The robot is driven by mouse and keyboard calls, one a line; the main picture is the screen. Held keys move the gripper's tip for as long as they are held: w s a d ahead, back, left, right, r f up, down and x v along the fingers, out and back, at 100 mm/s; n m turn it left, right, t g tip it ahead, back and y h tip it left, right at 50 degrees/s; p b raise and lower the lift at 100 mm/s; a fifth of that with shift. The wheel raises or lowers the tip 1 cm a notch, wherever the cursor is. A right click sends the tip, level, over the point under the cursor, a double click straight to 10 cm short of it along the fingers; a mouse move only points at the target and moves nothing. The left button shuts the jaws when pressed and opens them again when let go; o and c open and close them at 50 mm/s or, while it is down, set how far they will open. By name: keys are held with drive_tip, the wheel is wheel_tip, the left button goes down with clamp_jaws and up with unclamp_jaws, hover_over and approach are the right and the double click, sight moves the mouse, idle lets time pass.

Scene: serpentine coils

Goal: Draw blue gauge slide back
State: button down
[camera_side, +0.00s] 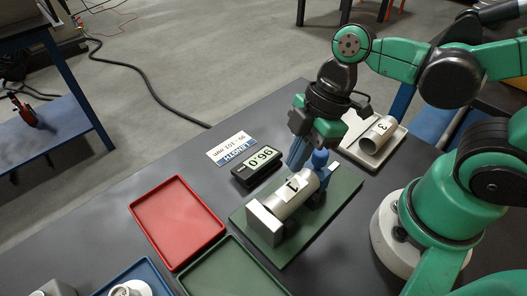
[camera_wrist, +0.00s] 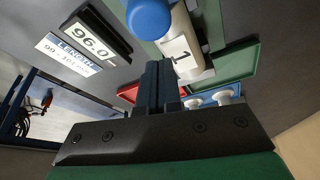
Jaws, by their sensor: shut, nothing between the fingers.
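The blue gauge slide's rounded knob (camera_side: 319,159) stands at the upper end of a silver cylinder marked 1 (camera_side: 292,193). The cylinder lies on a green base plate (camera_side: 343,187), with a square steel block (camera_side: 265,222) at its other end. In the wrist view the blue knob (camera_wrist: 150,18) is at the top edge, partly cut off, beside cylinder 1 (camera_wrist: 182,55). My gripper (camera_side: 295,163) is shut and empty, pointing down just left of the knob. In the wrist view its fingers (camera_wrist: 158,85) are together below the knob. I cannot tell whether they touch it.
A black display (camera_side: 257,167) reads 96.0, beside a LENGTH card (camera_side: 231,148) marked 99 - 101 mm. A red tray (camera_side: 177,216) and a green tray (camera_side: 232,272) are empty. A blue tray (camera_side: 118,280) holds white parts. A pale tray (camera_side: 352,151) holds cylinder 3 (camera_side: 378,136).

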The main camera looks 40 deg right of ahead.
drive_tip(key=shift+s+d, duration=0.2)
drive_tip(key=shift+d, duration=0.3)
drive_tip(key=shift+s+d, duration=0.15)
drive_tip(key=shift+d, duration=0.35)
drive_tip(key=shift+d, duration=2.15)
drive_tip(key=a, duration=0.2)
drive_tip(key=w+a, duration=0.1)
drive_tip(key=a, duration=0.1)
drive_tip(key=shift+w, duration=0.15)
drive_tip(key=shift+r, duration=0.4)
drive_tip(key=w+v, duration=0.1)
drive_tip(key=v, duration=0.8)
drive_tip(key=w+d+f+m+t+h, duration=0.3)
drive_tip(key=w+f+m+t, duration=0.1)
drive_tip(key=m, duration=1)
drive_tip(key=shift+w+f+t+h, duration=0.2)
drive_tip(key=shift+w+t+h, duration=0.1)
drive_tip(key=shift+w+t, duration=0.6)
